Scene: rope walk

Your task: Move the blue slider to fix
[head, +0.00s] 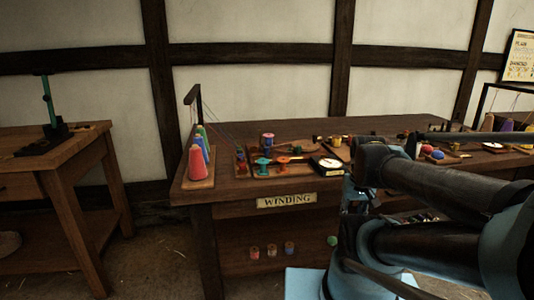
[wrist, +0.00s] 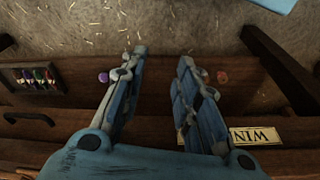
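My gripper (wrist: 160,58) is open and empty in the wrist view, its two blue fingers apart above the bench front and the straw-strewn floor. A small panel with several coloured pieces (wrist: 36,76), among them green, red and purple, sits at the far left of the wrist view, well away from my fingers. I cannot tell which piece, if any, is the blue slider, and no "fix" mark can be read. In the head view my arm covers part of the bench's right side.
The winding bench (head: 300,128) carries thread cones (head: 197,163), spools and a round dial (head: 330,165). Its "WINDING" sign (head: 286,200) is on the front edge. Small spools (head: 271,250) stand on the lower shelf. Another wooden table (head: 60,155) is at left, with open floor between.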

